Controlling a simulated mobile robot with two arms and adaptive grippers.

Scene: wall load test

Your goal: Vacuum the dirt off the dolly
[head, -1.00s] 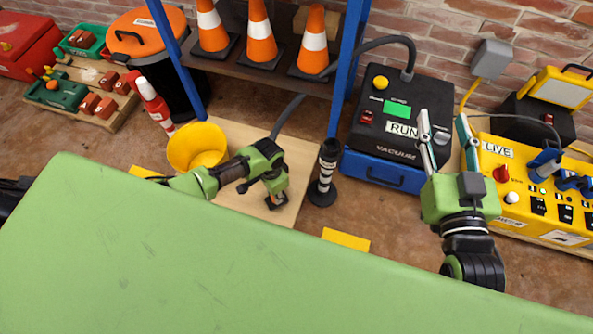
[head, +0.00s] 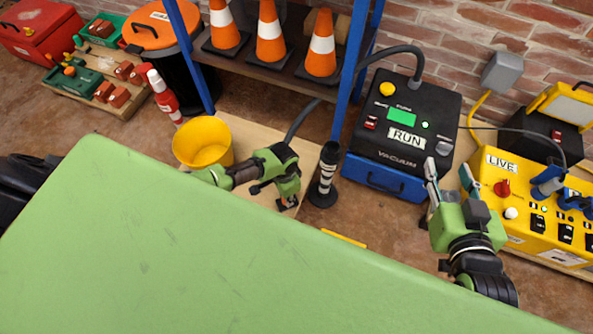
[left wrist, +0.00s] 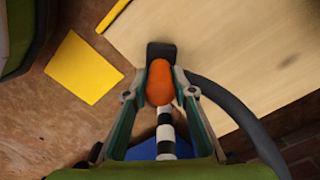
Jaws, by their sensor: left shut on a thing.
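The vacuum (head: 408,112), a black box on a blue base, is labelled RUN and shows a lit green display. Its dark hose (head: 303,118) reaches down to my left gripper (head: 288,199). That gripper is shut on an orange-handled tool with a black head, seen in the left wrist view as the vacuum nozzle (left wrist: 160,84). A pale wooden board (head: 240,125), apparently the dolly, lies under it. I cannot tell whether the nozzle touches it, and I make out no dirt. My right gripper (head: 450,178) is open and empty before the vacuum.
A yellow bucket (head: 203,143) stands on the board. A striped black-and-white post (head: 325,175) stands just right of my left gripper. A yellow power box (head: 535,205) sits right of my right gripper. A blue-post shelf with cones (head: 270,42) rises behind. Floor shows between post and power box.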

